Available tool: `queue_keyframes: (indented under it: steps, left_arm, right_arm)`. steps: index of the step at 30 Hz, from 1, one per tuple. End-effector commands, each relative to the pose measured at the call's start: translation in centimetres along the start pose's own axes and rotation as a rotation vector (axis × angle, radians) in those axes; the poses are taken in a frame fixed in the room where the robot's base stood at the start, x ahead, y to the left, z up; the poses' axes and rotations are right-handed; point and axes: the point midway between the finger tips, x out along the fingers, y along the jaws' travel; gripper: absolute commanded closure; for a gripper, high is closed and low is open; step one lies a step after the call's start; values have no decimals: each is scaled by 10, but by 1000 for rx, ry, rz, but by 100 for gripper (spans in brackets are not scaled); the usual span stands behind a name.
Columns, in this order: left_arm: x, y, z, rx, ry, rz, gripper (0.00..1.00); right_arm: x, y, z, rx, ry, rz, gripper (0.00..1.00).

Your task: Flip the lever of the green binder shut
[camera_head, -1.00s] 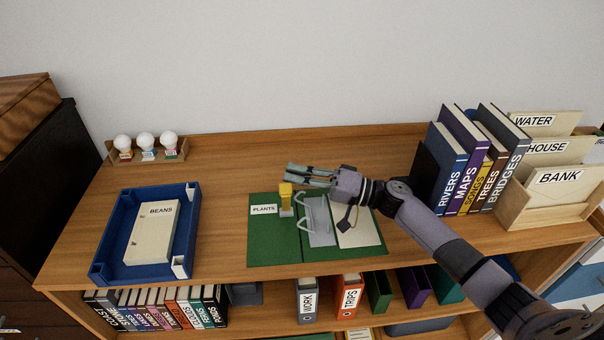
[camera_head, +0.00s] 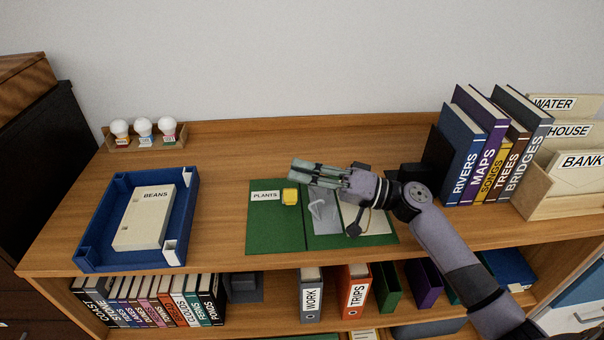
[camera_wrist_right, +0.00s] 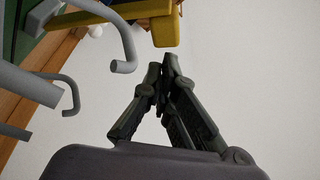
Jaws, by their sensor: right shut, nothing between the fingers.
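The green binder (camera_head: 275,235) lies open on the desk, with a PLANTS label on its left cover. Its yellow lever (camera_head: 290,196) appears raised beside the grey ring mechanism (camera_head: 325,214); its exact angle is hard to judge. My right gripper (camera_head: 298,172) is shut and empty, above and behind the binder, just past the lever. In the right wrist view, the closed fingertips (camera_wrist_right: 161,70) are close below the yellow lever (camera_wrist_right: 150,22), with a small gap visible. Separated grey ring halves (camera_wrist_right: 122,50) also show there. My left gripper is out of view.
A blue tray (camera_head: 84,252) with a BEANS box (camera_head: 145,218) stands left of the binder. Bulbs in a holder (camera_head: 145,130) are behind it. Upright books (camera_head: 463,165) and a wooden letter rack (camera_head: 560,208) stand on the right. Desk between tray and binder is clear.

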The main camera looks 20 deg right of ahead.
Motion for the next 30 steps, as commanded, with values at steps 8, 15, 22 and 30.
queue_keyframes:
  steps: [8, 15, 22, 30]
  left_arm:
    - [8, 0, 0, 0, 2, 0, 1]
    - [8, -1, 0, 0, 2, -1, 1]
    - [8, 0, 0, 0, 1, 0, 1]
    - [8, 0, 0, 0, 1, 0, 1]
  right_arm:
    - [-2, -2, 6, 1, 0, -1, 100]
    - [-14, 0, 6, 4, 0, 1, 100]
    - [-53, 0, 6, 3, 1, 1, 100]
    - [-77, -1, 6, 1, 0, 0, 100]
